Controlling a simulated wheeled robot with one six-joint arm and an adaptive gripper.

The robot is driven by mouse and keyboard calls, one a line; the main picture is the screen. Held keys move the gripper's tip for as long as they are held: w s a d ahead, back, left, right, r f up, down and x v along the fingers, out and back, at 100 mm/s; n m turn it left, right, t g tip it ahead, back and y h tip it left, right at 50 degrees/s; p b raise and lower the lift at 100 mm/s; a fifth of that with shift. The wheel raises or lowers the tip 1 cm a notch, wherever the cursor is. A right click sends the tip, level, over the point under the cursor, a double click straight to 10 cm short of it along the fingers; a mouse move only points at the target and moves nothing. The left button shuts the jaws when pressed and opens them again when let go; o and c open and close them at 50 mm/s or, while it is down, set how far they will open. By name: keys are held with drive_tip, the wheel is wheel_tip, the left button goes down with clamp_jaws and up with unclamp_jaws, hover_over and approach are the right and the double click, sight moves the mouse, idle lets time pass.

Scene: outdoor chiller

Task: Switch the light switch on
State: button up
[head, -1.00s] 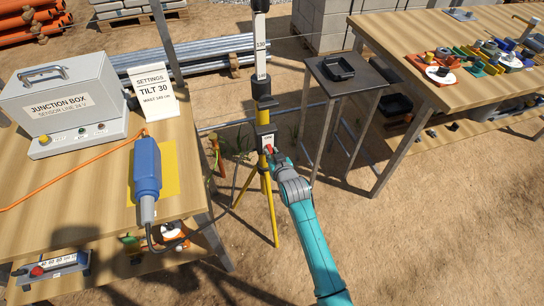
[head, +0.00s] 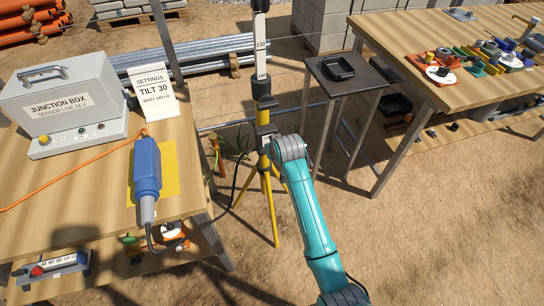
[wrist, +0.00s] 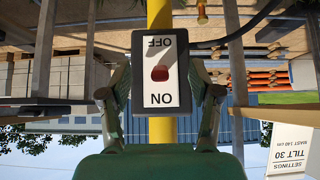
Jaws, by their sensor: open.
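The light switch (wrist: 157,50) fills the middle of the wrist view, upside down there. It is a dark box with a white face, a red toggle (wrist: 159,73), "OFF" at the picture's top and "ON" at its bottom. It is mounted on a yellow pole. Which way the toggle is thrown I cannot tell. My gripper (wrist: 159,93) is open, its two fingers apart at either side of the switch box in the picture. I cannot tell whether they touch it. In the head view my wrist hides the gripper and most of the switch.
A yellow tripod (head: 271,210) carries the graduated mast (head: 261,45). The left table holds a junction box (head: 75,100), a "TILT 30" sign (head: 153,90) and a blue connector (head: 147,165) with a cable. A small stand (head: 375,80) with a black tray is at the right.

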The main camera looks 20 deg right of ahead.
idle(0.3)
drive_tip(key=v, duration=0.7)
drive_tip(key=shift+s, duration=0.1)
idle(0.4)
drive_tip(key=v, duration=1.2)
drive_tip(key=shift+f, duration=0.1)
